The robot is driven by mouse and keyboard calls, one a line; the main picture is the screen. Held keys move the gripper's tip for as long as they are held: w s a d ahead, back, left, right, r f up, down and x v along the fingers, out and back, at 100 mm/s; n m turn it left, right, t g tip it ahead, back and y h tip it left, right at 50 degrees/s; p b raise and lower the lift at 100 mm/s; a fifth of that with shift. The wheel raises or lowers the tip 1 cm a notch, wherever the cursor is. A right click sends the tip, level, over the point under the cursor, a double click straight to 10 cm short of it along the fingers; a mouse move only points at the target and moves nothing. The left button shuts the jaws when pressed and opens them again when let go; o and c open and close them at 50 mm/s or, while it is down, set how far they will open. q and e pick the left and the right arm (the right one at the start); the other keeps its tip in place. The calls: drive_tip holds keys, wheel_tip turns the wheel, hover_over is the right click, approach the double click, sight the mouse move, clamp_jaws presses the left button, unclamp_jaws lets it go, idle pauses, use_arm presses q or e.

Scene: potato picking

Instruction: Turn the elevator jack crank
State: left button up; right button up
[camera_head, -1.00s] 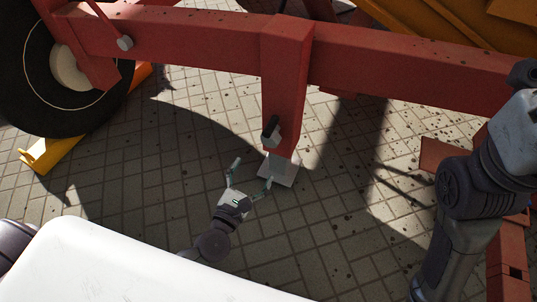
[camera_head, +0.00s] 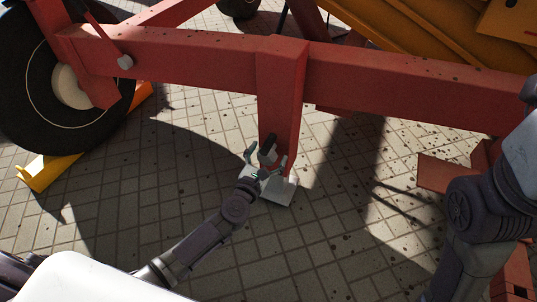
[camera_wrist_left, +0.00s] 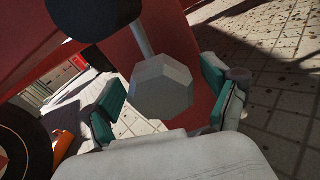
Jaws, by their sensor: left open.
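The elevator jack is a red vertical post (camera_head: 280,95) under a red beam, with a grey foot plate (camera_head: 281,193) on the paving. Its crank has a dark handle (camera_head: 270,141) low on the post. In the left wrist view the crank's grey faceted hub (camera_wrist_left: 162,88) carries a thin rod leading to a dark round knob (camera_wrist_left: 97,15). My left gripper (camera_head: 267,157) is open at the crank, its fingers on either side of the hub. In the left wrist view gaps show between the hub and both green-padded fingers. My right gripper is out of view.
A black tyre (camera_head: 45,90) with a yellow wheel chock (camera_head: 47,171) stands at the left. The long red beam (camera_head: 400,85) crosses above the crank. Red parts (camera_head: 447,171) stand near my right arm. Open paving (camera_head: 330,250) lies in front of the jack.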

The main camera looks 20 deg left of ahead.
use_arm(q)
drive_tip(key=shift+w, duration=0.15)
drive_tip(key=shift+c, duration=0.4)
clamp_jaws()
idle(1.8)
